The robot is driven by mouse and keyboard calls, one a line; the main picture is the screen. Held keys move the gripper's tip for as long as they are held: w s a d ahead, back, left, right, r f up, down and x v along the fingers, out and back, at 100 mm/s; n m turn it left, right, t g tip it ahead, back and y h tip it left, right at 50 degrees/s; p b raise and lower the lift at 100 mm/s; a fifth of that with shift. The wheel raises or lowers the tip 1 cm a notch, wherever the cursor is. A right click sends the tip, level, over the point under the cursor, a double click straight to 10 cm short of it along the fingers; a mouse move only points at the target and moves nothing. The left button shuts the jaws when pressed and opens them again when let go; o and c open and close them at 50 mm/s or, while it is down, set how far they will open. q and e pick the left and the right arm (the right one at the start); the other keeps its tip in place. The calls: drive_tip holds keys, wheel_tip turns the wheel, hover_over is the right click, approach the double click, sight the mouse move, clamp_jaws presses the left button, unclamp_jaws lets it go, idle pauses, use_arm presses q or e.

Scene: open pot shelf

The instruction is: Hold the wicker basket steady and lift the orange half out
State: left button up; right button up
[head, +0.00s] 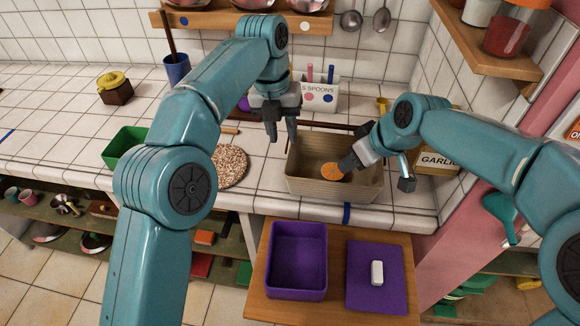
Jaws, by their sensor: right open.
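The wicker basket (330,187) is a tan, open rectangular box on the white tiled counter. The orange half (332,173) lies inside it, cut face up, towards the right. My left gripper (282,138) points down at the basket's back left corner, its fingers apart; whether it touches the rim is unclear. My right gripper (377,174) is open over the basket's right end. One dark finger is inside, close beside the orange half, and the other is outside the right wall. I cannot tell whether the inner finger touches the orange half.
A round speckled board (230,166) and a green bin (125,147) stand left of the basket. A spoon holder (320,95) is behind it, and a garlic box (437,160) is at right. In front, a lower wooden stand holds a purple tray (297,288) and a purple mat (362,297) with a white block.

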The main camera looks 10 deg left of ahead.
sight(290, 167)
use_arm(q)
drive_tip(key=f, duration=0.3)
drive_tip(key=d+f, duration=0.1)
drive_tip(key=f, duration=0.7)
drive_tip(key=shift+s+d, duration=0.1)
drive_tip(key=shift+d, duration=0.2)
drive_tip(key=shift+f, duration=0.6)
clamp_jaws()
